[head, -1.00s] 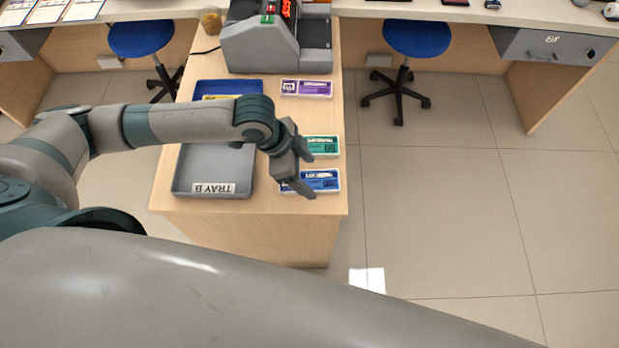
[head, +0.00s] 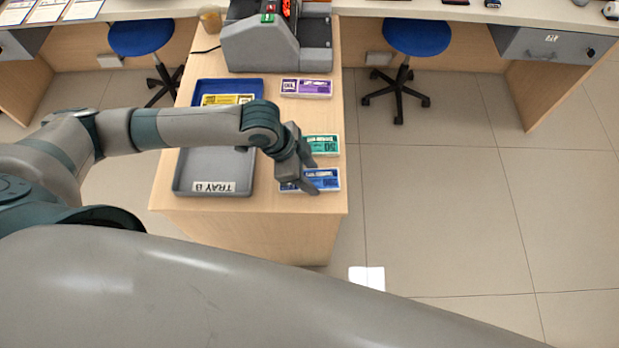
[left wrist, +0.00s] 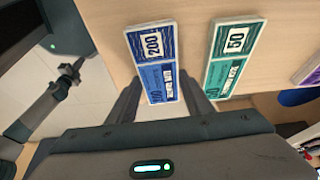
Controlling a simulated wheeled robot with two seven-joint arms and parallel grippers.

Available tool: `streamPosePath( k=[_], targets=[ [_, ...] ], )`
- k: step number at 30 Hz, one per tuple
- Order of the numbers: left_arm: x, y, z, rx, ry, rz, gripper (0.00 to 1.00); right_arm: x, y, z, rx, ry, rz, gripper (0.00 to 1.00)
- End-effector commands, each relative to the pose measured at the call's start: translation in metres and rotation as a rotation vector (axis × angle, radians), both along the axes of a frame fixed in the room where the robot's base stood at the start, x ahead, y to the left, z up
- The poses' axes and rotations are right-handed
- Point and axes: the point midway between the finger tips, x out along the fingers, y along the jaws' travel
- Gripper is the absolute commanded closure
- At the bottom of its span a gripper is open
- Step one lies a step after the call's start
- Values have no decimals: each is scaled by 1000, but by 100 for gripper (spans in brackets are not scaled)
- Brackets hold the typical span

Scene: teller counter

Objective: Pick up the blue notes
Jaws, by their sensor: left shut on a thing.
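The blue notes (head: 327,180), a flat banded bundle, lie on the wooden counter near its front right corner. In the left wrist view the blue notes (left wrist: 157,62) show a 200 mark and sit between the two fingers. My left gripper (head: 308,177) is shut on the blue notes; its fingers and palm hide their left part in the head view. The notes appear at counter level.
Green notes (head: 322,144) lie just behind the blue ones, and purple notes (head: 306,88) farther back. Grey Tray B (head: 213,172) is to the left; a blue tray (head: 253,83) holds yellow notes (head: 227,99). A counting machine (head: 262,45) stands behind.

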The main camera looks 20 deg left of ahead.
Motion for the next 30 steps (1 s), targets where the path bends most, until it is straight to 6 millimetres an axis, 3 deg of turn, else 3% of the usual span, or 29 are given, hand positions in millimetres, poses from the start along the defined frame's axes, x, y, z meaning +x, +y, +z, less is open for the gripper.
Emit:
streamPosePath(
  k=[11, 18, 29, 30],
  targets=[
    [0, -1, 8, -2, -1, -1, 76, 1, 3, -2, 4, -4, -1, 100],
    [1, -1, 39, -3, -4, -1, 76, 23, 9, -5, 16, -55, 1, 100],
    [-68, -27, 83, -6, -2, -8, 76, 64, 22, -2, 40, -148, 8, 100],
    [-75, -30, 92, -4, 0, -6, 76, 64, 22, 6, 41, -149, 7, 100]
  ],
)
